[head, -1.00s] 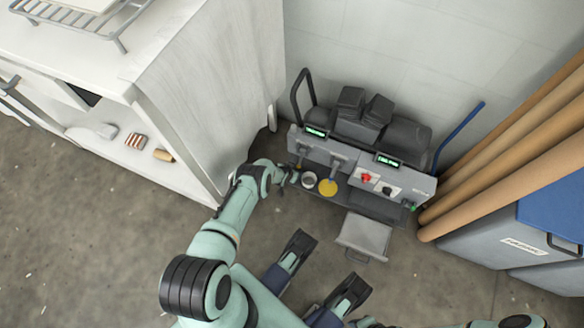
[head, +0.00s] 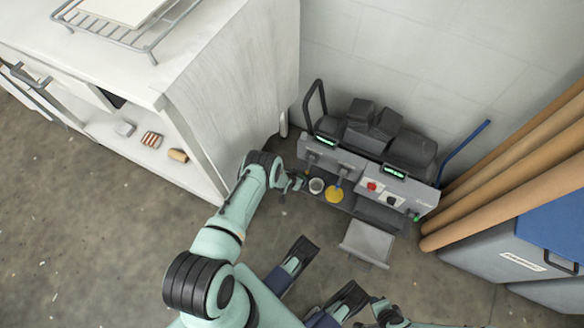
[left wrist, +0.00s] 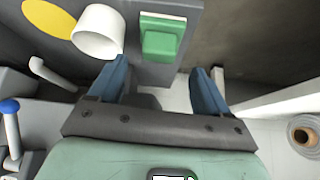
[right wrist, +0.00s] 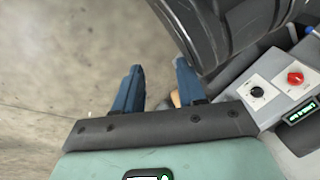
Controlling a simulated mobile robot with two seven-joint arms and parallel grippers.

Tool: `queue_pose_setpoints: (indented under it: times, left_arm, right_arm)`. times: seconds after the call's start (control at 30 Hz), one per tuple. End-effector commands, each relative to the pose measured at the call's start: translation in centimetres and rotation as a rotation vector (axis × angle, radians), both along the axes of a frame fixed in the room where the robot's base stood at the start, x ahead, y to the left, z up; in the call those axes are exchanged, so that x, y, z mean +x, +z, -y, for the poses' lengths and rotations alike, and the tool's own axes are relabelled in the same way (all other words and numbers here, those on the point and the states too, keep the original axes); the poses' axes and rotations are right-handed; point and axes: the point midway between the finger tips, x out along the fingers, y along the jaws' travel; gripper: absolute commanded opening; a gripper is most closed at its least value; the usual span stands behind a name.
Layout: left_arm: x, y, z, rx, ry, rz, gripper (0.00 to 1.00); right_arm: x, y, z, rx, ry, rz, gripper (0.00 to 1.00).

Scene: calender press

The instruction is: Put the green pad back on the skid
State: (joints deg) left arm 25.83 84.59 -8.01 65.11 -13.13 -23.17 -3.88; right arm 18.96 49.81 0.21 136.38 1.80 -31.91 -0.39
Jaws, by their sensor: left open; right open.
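The green pad (left wrist: 162,37) shows in the left wrist view as a small green block at the end of a dark grey shelf (left wrist: 176,14) on the press. My left gripper (left wrist: 157,72) is open and empty, with the pad just beyond its fingertips and roughly between them. In the head view my left gripper (head: 296,182) is at the left end of the press (head: 365,170), and the pad is hidden there. My right gripper (right wrist: 158,80) is open and empty over the floor. I cannot tell which part is the skid.
A white cup (head: 316,186) and a yellow disc (head: 334,195) are beside the pad on the shelf. A white cabinet (head: 228,90) stands close on the left. Brown rolls (head: 520,170) and a blue-topped grey bin (head: 515,250) are at the right. A grey tray (head: 367,243) juts out in front.

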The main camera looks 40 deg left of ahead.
Motion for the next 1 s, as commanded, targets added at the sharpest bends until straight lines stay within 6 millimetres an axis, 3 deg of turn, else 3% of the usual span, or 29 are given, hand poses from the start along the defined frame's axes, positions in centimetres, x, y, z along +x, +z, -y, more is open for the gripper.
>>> queue_pose_setpoints:
  times: [0.13,0.4,0.53,0.77,1.0]
  left_arm:
    - [-1.0,2.0,0.2,0.001,-0.001,0.001,0.78]
    - [-2.5,4.1,0.8,-0.006,0.003,-0.002,0.78]
    - [-3.4,5.3,2.3,-0.046,0.025,-0.026,0.78]
    - [-7.9,11.1,8.9,-0.205,0.100,-0.127,0.78]
    - [-14.7,18.5,15.8,-0.341,0.134,-0.251,0.78]
  right_arm:
    - [2.2,2.3,-0.3,-0.003,0.003,0.074,0.40]
    - [1.5,3.9,-1.2,0.014,0.018,0.065,0.40]
    - [1.5,3.9,-1.3,0.016,0.019,0.063,0.40]
    - [1.5,3.8,-1.3,0.015,0.019,0.063,0.40]
    - [1.5,3.8,-1.2,0.015,0.019,0.063,0.40]
